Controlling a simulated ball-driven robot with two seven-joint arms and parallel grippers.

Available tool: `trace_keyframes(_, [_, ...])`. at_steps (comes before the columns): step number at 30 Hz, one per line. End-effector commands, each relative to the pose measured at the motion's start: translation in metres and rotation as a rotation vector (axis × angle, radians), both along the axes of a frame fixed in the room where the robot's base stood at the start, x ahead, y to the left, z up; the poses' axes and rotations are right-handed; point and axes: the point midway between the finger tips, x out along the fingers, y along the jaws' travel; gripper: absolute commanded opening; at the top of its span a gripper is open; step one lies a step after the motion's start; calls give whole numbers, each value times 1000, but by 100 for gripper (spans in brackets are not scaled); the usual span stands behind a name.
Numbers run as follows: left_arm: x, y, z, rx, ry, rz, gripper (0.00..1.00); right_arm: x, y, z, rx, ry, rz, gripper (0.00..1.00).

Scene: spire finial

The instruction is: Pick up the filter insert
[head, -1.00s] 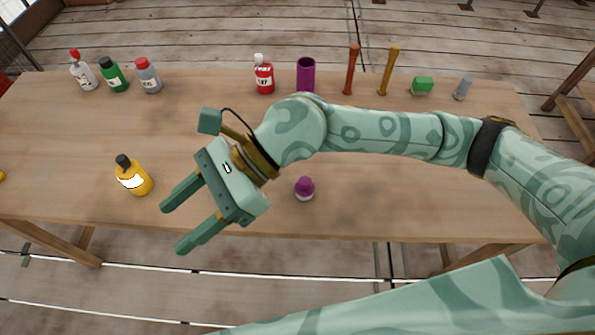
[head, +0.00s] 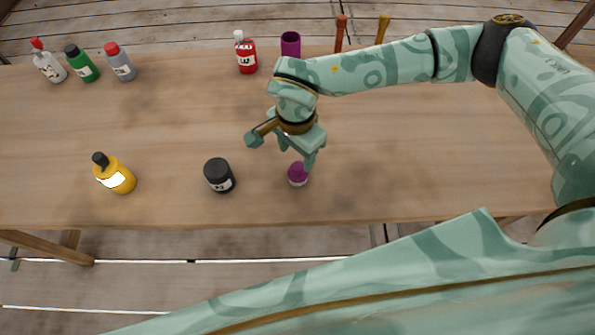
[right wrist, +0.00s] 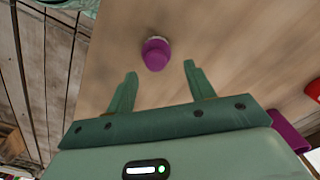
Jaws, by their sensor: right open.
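A small rounded purple piece with a pale base (head: 298,174), which looks like the filter insert, stands on the wooden table near its front edge. It also shows in the right wrist view (right wrist: 156,54), centred just beyond the fingertips. My right gripper (head: 297,158) is open and points down at the purple piece, close behind and above it. In the right wrist view the two fingers (right wrist: 160,70) are apart with nothing between them. In the head view the gripper slightly overlaps the top of the piece. My left gripper is not in view.
A black jar (head: 219,175) stands left of the purple piece, and a yellow bottle (head: 116,177) further left. Along the back stand several bottles, a red bottle (head: 246,55), a purple cup (head: 290,44) and two upright sticks. The table (head: 420,160) right of the piece is clear.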

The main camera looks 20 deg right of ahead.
Motion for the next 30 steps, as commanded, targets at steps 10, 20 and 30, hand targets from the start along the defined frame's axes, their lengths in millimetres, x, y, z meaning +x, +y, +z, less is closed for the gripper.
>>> trace_keyframes(10, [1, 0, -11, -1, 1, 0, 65, -6, -3, -47, 1, 2, -1, 54])
trace_keyframes(20, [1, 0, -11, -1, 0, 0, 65, -5, -2, -54, 2, -1, 0, 51])
trace_keyframes(30, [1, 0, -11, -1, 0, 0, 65, -5, -2, -54, 1, 0, 0, 6])
